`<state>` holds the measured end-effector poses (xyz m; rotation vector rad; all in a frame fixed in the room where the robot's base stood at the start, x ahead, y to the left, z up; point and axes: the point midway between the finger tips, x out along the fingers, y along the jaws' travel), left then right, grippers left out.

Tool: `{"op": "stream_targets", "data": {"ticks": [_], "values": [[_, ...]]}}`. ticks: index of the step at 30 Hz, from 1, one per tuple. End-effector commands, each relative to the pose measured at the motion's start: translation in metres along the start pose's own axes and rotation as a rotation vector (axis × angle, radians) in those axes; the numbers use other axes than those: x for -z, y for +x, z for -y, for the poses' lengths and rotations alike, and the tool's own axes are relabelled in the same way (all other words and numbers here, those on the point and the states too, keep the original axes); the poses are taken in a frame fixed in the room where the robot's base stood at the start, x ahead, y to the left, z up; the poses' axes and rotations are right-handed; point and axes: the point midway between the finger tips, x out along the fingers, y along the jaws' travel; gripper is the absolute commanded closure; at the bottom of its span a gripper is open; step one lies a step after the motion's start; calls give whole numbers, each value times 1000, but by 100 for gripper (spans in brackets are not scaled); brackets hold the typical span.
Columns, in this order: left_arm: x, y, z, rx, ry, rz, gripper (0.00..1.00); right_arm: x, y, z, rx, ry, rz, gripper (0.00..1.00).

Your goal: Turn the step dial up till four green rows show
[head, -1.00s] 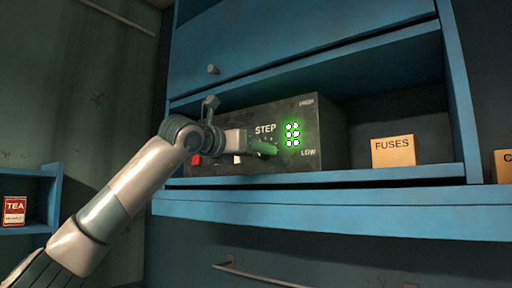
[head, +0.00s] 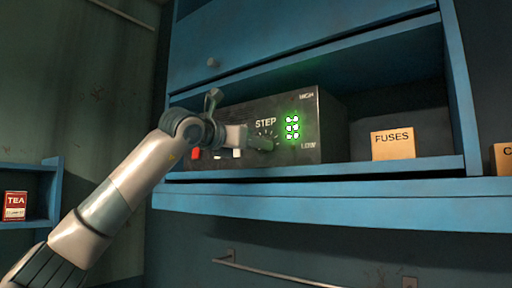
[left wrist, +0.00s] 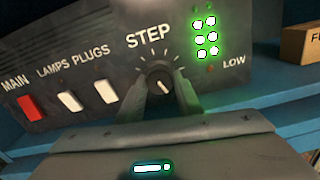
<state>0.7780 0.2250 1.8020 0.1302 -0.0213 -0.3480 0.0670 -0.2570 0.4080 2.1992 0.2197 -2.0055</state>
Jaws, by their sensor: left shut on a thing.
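The black step dial (left wrist: 159,80) sits under the word STEP on a dark control box (head: 330,140). My left gripper (head: 262,143) reaches it from the left. In the left wrist view its two fingers (left wrist: 161,96) are on either side of the dial, shut on it. The dial's white pointer mark points down and slightly right. Right of the dial, the green lights (left wrist: 206,38) show three lit rows of two; they also show in the head view (head: 292,128). HIGH is printed above them and LOW below. My right gripper is in neither view.
Left of the dial are a red MAIN switch (left wrist: 28,107) and white LAMPS (left wrist: 70,100) and PLUGS (left wrist: 106,91) switches. The box stands in a blue cabinet beside a FUSES box (head: 393,145). A TEA tin (head: 15,205) stands on a low left shelf.

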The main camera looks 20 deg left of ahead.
Motion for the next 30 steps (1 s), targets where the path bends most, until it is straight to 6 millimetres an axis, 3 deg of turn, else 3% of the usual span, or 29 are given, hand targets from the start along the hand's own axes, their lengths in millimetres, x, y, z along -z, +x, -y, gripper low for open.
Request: {"op": "stream_targets", "data": {"ticks": [15,30], "values": [[-1,-1,-1,-1,328,4,90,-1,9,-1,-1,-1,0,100],[-2,-1,-1,0,395,4,90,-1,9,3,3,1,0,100]]}}
